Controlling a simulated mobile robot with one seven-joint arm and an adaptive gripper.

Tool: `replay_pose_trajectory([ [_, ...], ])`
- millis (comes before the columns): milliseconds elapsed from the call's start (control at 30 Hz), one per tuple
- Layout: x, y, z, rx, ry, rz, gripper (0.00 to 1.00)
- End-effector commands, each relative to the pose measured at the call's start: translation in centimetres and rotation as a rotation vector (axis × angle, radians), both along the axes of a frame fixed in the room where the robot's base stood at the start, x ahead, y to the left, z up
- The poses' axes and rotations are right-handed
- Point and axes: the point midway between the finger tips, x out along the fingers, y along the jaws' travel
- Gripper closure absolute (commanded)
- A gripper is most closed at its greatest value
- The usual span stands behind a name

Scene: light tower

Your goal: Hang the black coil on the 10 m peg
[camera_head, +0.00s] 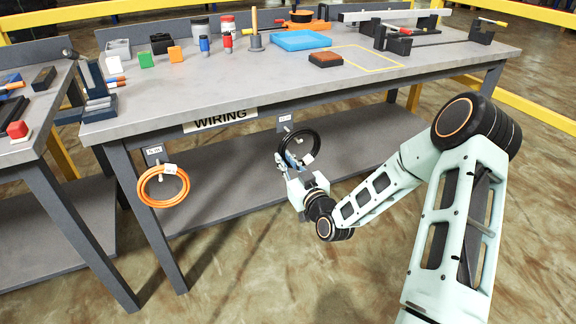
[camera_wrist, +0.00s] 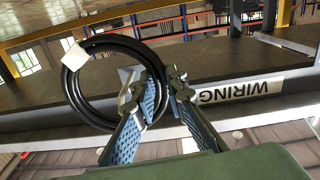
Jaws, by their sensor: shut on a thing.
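The black coil (camera_head: 318,146) is held upright in front of the bench's front edge in the head view. My gripper (camera_head: 291,160) is shut on its lower left side. In the wrist view the coil (camera_wrist: 73,98) is a black ring with a white tag, and the blue-padded fingers of my gripper (camera_wrist: 155,88) close on its right side. A small label plate (camera_head: 284,119) with a peg (camera_head: 287,129) is just above and left of the coil. Its print is too small to read surely. I cannot tell whether the coil touches this peg.
An orange coil (camera_head: 165,203) hangs below another label plate (camera_head: 154,150) at the left front leg. The WIRING sign (camera_head: 221,119) is on the bench edge between the plates. The workbench (camera_head: 190,92) carries blocks, a blue tray (camera_head: 301,40) and tools. The lower shelf (camera_head: 228,185) looks bare.

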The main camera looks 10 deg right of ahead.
Motion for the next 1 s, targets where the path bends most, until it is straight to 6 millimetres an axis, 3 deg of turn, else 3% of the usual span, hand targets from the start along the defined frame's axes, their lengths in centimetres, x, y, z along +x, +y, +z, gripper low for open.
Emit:
replay_pose_trajectory([
  [467,3.1,1.1,-0.1,0.0,-0.005,0.001,1.0],
  [1000,3.4,1.2,-2.5,0.0,-0.003,0.001,1.0],
])
